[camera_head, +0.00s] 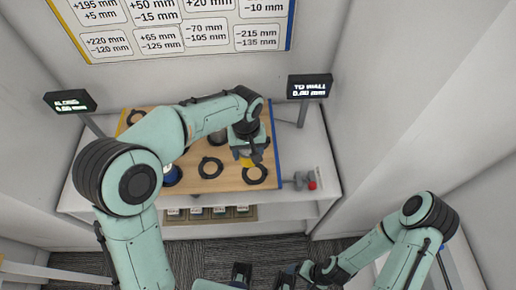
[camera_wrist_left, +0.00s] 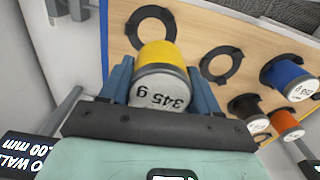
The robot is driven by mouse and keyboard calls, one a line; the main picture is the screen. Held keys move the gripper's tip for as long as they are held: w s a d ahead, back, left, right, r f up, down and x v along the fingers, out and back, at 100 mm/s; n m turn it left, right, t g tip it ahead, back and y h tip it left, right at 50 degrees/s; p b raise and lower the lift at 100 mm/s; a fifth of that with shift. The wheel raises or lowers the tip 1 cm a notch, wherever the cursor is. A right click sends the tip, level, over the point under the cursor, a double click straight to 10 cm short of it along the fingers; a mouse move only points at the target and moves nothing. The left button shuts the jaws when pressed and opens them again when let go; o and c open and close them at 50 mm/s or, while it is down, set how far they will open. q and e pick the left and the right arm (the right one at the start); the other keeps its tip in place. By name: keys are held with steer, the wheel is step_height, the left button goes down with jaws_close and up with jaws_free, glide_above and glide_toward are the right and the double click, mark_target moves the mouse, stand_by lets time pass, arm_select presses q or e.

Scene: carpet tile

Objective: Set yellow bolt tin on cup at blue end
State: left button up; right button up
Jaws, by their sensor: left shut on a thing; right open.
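My left gripper (camera_head: 246,157) is shut on the yellow bolt tin (camera_wrist_left: 158,72), which reads 345 g upside down in the left wrist view. A little yellow of the tin (camera_head: 247,162) shows in the head view. The tin is over the wooden board (camera_head: 228,180), close to its blue end strip (camera_head: 273,150). A black ring-shaped cup (camera_head: 255,174) near that strip looks empty; it shows beyond the tin in the left wrist view (camera_wrist_left: 150,27). The gap below the tin is unclear. My right gripper (camera_head: 292,272) is open, low in the head view, away from the board.
Another empty ring (camera_head: 210,168) lies left of the first. Blue (camera_wrist_left: 285,75), dark (camera_wrist_left: 245,107) and orange (camera_wrist_left: 285,123) tins stand on the board. A red-knobbed grey fitting (camera_head: 311,185) is right of the blue strip. Two display signs (camera_head: 310,87) read 0.00 mm.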

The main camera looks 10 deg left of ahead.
arm_select(q)
steer(key=shift+s+d+r+n, duration=0.25)
steer(key=shift+d+r+n, duration=0.5)
steer(key=shift+d, duration=0.25)
steer(key=shift+a, duration=0.1)
steer(key=shift+s, duration=0.1)
steer(key=shift+f+b, duration=2.2)
steer(key=shift+f, duration=1.55)
steer(key=shift+f+b, duration=0.45)
steer(key=shift+f, duration=0.25)
steer(key=o, duration=1.4)
step_height(320, 180, up, 13)
steer(key=shift+r+p, duration=0.2)
steer(key=shift+p, duration=0.85)
